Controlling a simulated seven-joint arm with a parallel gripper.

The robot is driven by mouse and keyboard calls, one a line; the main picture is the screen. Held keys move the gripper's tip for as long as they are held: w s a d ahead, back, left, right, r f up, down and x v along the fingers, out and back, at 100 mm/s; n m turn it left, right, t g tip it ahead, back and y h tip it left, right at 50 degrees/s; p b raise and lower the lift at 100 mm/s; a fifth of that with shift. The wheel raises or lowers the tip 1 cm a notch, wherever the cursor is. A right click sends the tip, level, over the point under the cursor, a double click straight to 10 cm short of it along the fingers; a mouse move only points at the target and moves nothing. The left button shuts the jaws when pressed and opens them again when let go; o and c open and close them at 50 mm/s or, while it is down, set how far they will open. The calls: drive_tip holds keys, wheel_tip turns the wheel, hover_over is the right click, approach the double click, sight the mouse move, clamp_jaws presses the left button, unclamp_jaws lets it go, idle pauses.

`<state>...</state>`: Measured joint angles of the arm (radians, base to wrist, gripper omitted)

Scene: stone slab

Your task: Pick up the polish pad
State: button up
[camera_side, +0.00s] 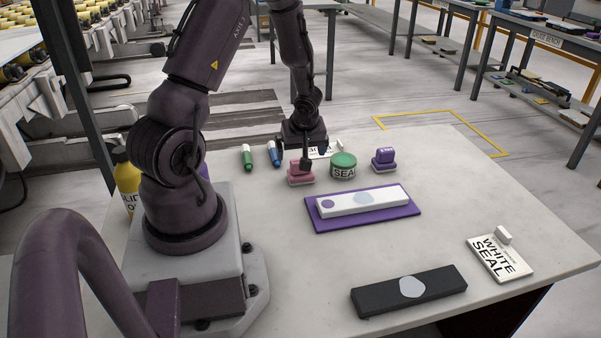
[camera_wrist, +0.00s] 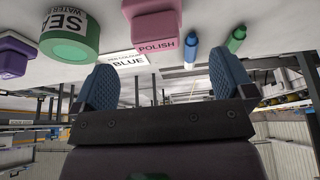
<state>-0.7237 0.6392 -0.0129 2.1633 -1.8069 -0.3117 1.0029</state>
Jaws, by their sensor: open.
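The polish pad is a pink block with a raised handle and a POLISH label. In the side view the polish pad (camera_side: 301,177) stands on the slab at the back, left of the green tub. In the wrist view the polish pad (camera_wrist: 155,25) is at the top centre, beyond the gap between my fingers. My gripper (camera_side: 293,153) is low over the back of the slab, just behind the pad, and one finger overlaps the pad's top in the picture. My gripper (camera_wrist: 166,75) is open, with nothing between its fingers. Whether it touches the pad is unclear.
A green SEAL tub (camera_side: 344,166) and a purple pad (camera_side: 384,159) stand to the right. Green (camera_side: 247,157) and blue (camera_side: 273,154) markers lie left. A BLUE card (camera_wrist: 127,60) lies close by. A purple mat (camera_side: 412,208) bearing a white block is in front.

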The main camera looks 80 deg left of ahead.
drive_tip(key=shift+d+x, duration=0.1)
drive_tip(key=shift+x, duration=1.65)
drive_tip(key=shift+d+x, duration=0.15)
drive_tip(key=shift+x, duration=1.65)
drive_tip(key=shift+w+f, duration=0.1)
drive_tip(key=shift+w, duration=0.05)
drive_tip(key=c, duration=1.1)
drive_tip(key=shift+o, duration=0.2)
wheel_tip(320, 180, up, 10)
drive_tip(key=shift+r, duration=0.1)
